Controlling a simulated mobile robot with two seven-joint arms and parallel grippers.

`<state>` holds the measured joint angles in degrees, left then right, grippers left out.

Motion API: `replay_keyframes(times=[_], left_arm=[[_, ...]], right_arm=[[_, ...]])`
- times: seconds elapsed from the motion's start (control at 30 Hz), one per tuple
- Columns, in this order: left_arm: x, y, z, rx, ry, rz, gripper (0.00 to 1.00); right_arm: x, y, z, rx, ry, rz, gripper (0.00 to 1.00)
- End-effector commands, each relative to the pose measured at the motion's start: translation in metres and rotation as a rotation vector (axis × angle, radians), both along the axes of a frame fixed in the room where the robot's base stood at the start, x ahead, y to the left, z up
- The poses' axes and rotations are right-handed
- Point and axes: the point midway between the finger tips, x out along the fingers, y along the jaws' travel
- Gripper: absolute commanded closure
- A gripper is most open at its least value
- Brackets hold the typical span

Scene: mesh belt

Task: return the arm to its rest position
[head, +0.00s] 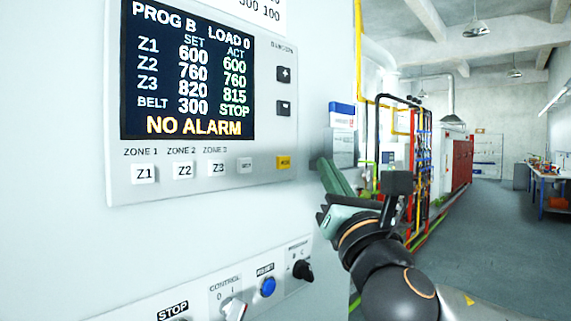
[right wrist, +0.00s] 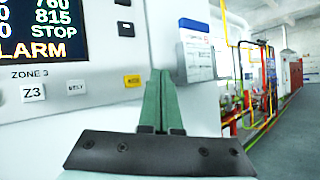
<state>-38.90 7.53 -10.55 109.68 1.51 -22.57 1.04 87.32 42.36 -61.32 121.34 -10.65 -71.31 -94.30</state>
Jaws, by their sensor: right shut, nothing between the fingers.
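My right gripper (head: 328,168) is in front of the right part of the white machine panel in the head view, just right of the control display unit (head: 200,100). Its green fingers are shut together with nothing between them. In the right wrist view the closed fingers (right wrist: 159,80) point forward, to the right of the yellow button (right wrist: 132,80). I cannot tell whether the fingertips touch the panel. My right arm comes in from the lower right. My left gripper is not in view.
The screen (head: 187,70) reads PROG B, BELT STOP and NO ALARM. Below are a blue reset button (head: 267,287), a black selector knob (head: 302,270) and a control switch (head: 234,309). Pipes (head: 412,150) stand behind on the right. The grey floor (head: 495,240) further right is clear.

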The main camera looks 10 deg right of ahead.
Motion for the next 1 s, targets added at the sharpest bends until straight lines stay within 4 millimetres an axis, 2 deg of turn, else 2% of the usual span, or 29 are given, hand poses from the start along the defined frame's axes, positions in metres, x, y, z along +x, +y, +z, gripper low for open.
replay_keyframes(times=[0.43,0.57,0.67,0.83,1.0], left_arm=[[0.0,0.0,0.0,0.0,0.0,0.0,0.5],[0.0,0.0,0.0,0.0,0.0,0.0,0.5],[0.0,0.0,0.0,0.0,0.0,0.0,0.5],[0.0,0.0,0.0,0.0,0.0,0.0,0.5],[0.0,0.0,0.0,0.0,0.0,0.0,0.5]], right_arm=[[0.0,0.0,-0.001,0.002,0.002,0.001,1.0],[0.005,0.004,-0.017,0.046,0.039,0.031,1.0],[0.012,0.011,-0.049,0.149,0.116,0.089,1.0],[0.02,0.022,-0.128,0.441,0.303,0.198,1.0],[0.016,0.027,-0.208,0.77,0.488,0.25,1.0]])
